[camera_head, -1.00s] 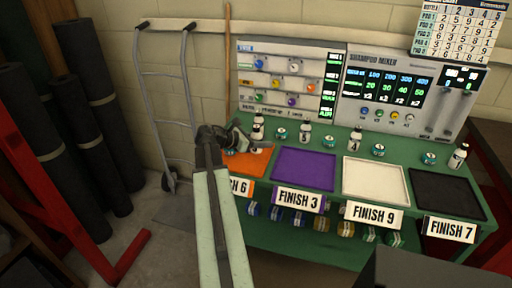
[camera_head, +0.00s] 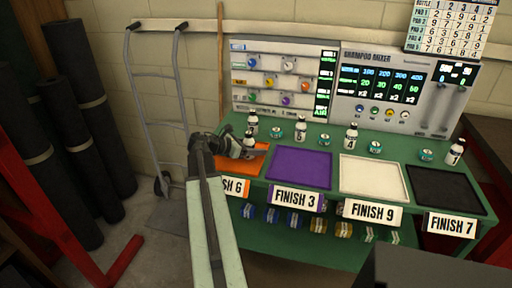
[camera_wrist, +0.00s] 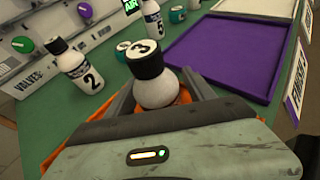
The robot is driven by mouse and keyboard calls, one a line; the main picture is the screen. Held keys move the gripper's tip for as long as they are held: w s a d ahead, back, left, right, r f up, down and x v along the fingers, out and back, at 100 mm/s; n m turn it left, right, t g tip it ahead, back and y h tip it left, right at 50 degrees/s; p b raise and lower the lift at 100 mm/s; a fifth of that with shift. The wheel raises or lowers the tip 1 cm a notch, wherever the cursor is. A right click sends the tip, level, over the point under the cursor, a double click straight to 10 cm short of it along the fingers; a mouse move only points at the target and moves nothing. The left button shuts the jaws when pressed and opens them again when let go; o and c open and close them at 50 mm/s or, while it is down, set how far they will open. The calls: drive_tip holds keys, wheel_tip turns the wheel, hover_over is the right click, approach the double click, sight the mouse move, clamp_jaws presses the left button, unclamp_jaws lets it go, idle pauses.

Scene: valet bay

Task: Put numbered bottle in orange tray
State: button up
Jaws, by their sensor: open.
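The orange tray (camera_head: 257,158) is at the left end of the green bench, behind the sign "FINISH 6". My gripper (camera_head: 243,149) is low over it. In the wrist view, a white bottle with a black cap numbered 3 (camera_wrist: 156,92) is between the spread fingers of my gripper (camera_wrist: 158,98), with orange tray surface (camera_wrist: 184,97) beside it. The bottle's base is hidden, so I cannot tell whether it touches the tray. Bottle 2 (camera_wrist: 78,70) stands upright behind the tray. Bottle 5 (camera_head: 299,130) and bottle 4 (camera_head: 351,137) stand farther right.
Purple (camera_head: 301,169), white (camera_head: 373,179) and black (camera_head: 440,189) trays lie to the right, empty. Another bottle (camera_head: 455,152) stands at the right end. Small teal-lidded jars (camera_head: 321,142) stand between bottles. The shampoo mixer panel (camera_head: 395,88) backs the bench.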

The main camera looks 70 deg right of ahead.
drive_tip(key=shift+r+p, duration=0.3)
drive_tip(key=shift+r, duration=0.05)
drive_tip(key=p+v, duration=0.4)
drive_tip(key=v, duration=0.6)
drive_tip(key=shift+w+a+r, duration=0.1)
drive_tip(key=shift+w+a, duration=0.15)
drive_tip(key=shift+w, duration=0.05)
drive_tip(key=shift+w+a+r, duration=0.15)
drive_tip(key=shift+w+a, duration=0.2)
drive_tip(key=shift+a, duration=0.05)
